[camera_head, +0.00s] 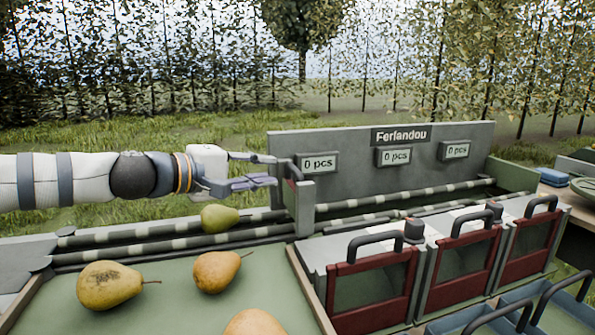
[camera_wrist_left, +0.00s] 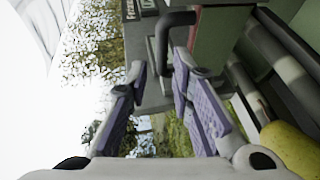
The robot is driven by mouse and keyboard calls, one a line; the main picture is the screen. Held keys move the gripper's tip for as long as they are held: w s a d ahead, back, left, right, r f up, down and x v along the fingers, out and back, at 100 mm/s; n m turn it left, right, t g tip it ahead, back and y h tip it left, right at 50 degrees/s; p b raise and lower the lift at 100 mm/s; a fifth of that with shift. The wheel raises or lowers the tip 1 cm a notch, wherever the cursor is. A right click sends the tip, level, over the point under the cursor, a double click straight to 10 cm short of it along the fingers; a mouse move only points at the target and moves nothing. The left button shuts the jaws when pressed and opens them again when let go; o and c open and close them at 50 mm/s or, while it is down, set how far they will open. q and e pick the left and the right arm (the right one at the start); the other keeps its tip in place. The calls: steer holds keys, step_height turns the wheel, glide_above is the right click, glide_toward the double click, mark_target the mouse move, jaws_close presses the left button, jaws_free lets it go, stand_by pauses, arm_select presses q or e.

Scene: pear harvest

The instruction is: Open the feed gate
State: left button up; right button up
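The feed gate (camera_head: 305,208) is a grey upright panel with a red edge, standing across the roller lane at the left end of the sorter. Its dark bar handle (camera_wrist_left: 163,45) shows in the left wrist view. My left gripper (camera_head: 277,171) is at the gate's upper left, with its fingers spread. In the left wrist view my left gripper (camera_wrist_left: 158,85) has purple-padded fingers apart, with the handle's end between or just beyond the tips. I cannot tell whether they touch. A green pear (camera_head: 220,218) lies on the rollers left of the gate. My right gripper is not in view.
The sorter's back panel reads Ferlandou, with displays (camera_head: 317,163) showing 0 pcs. Red-framed doors with dark handles (camera_head: 372,240) stand at the right front. Pears (camera_head: 108,285) lie on the green tray (camera_head: 185,312). Blue crates (camera_head: 480,322) are at the bottom right.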

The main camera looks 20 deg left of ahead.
mark_target(291, 169)
arm_select(q)
steer(key=b+x, duration=0.1)
steer(key=x, duration=0.7)
steer(key=shift+w+f, duration=0.1)
steer(key=shift+f, duration=0.1)
jaws_close()
steer(key=shift+r, duration=0.15)
